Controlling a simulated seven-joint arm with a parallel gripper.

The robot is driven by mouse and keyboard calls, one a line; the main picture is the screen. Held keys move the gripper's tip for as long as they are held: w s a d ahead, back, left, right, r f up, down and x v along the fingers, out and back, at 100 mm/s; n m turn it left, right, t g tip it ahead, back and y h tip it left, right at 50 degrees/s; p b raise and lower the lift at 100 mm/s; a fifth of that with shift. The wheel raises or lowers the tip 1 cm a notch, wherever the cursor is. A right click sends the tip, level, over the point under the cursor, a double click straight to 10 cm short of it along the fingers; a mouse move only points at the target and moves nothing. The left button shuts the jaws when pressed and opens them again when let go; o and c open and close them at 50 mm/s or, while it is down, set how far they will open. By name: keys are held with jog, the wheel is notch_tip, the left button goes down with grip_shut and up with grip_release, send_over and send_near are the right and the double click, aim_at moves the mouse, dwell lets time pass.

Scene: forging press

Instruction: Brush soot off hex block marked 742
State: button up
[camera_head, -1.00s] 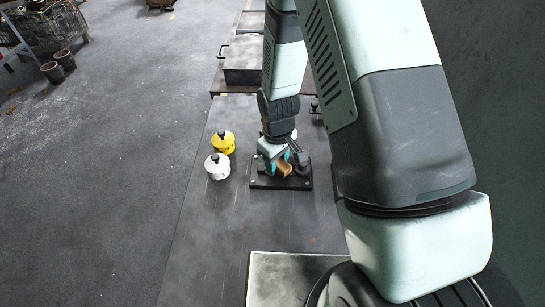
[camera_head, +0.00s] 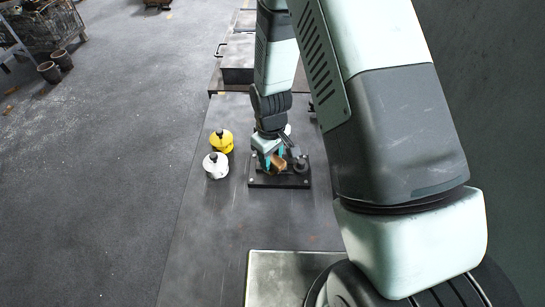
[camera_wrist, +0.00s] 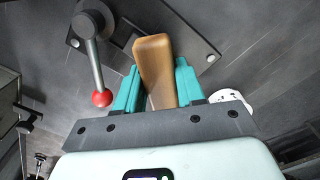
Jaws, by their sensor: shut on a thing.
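My gripper (camera_head: 272,158) is shut on a brown wooden piece, which looks like a brush handle (camera_wrist: 156,65). In the wrist view the handle stands between my two teal fingers (camera_wrist: 156,88). In the head view the handle (camera_head: 278,164) shows just above a dark bolted base plate (camera_head: 264,181). I cannot make out any bristles. No hex block marked 742 can be told apart; my gripper and the handle hide part of the plate.
A dark round clamp post (camera_wrist: 92,22) with a red-ball lever (camera_wrist: 101,98) stands beside my fingers on the plate. A yellow pot (camera_head: 221,141) and a white pot (camera_head: 216,166) stand to the left. A metal box (camera_head: 238,62) lies beyond. The near bench is mostly clear.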

jog(key=shift+r, duration=3.05)
